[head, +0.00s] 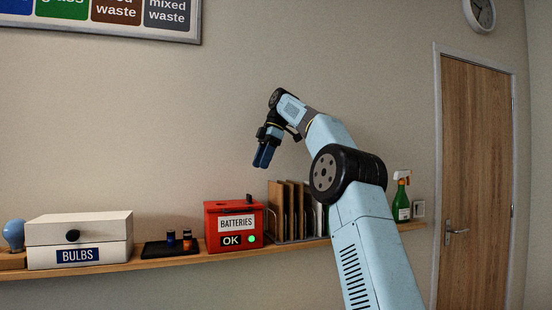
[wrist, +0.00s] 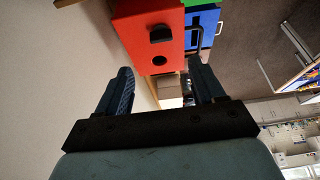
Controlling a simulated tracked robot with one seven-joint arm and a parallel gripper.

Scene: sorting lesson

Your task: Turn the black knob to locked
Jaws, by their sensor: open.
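A red box (head: 213,222) labelled BATTERIES stands on the wall shelf, with a small black knob (head: 249,198) upright on its top. In the wrist view the red box (wrist: 130,22) shows a black knob (wrist: 161,34) beside a round dark hole. I cannot read any locked mark.
A black tray (head: 160,250) with batteries lies left of the red box. A rack of brown and white boards (head: 290,205) stands close on its right. A green spray bottle (head: 401,200) is farther right on the narrow shelf (head: 190,259).

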